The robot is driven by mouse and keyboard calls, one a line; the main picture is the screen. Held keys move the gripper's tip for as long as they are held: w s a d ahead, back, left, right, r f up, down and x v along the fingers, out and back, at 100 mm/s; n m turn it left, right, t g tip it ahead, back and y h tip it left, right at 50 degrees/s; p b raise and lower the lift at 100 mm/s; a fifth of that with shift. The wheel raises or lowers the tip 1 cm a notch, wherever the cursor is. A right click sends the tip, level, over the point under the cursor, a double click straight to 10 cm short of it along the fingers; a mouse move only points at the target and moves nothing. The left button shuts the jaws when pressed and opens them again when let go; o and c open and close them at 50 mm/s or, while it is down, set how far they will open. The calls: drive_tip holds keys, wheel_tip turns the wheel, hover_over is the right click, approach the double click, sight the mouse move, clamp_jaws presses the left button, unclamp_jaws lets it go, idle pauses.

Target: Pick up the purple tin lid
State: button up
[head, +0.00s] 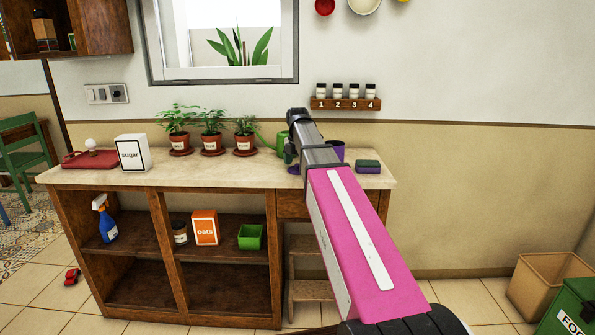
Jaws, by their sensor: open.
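A small purple piece, which looks like the purple tin lid (294,170), lies on the counter top, mostly hidden by my gripper. A dark purple tin (338,150) stands to its right, partly hidden behind my arm. My gripper (290,156) is open, small and dark in this view, over the counter just above the purple piece. Whether the fingers touch the lid cannot be told.
A green watering can (282,143) stands close behind my gripper. Potted plants (212,130) line the counter to the left, with a sugar box (133,153) beyond. A sponge (368,167) lies at the right end. The front middle of the counter (215,170) is clear.

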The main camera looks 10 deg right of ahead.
drive_tip(key=shift+f, duration=0.45)
drive_tip(key=c, duration=0.8)
drive_tip(key=shift+o, duration=0.2)
drive_tip(key=shift+r, duration=0.1)
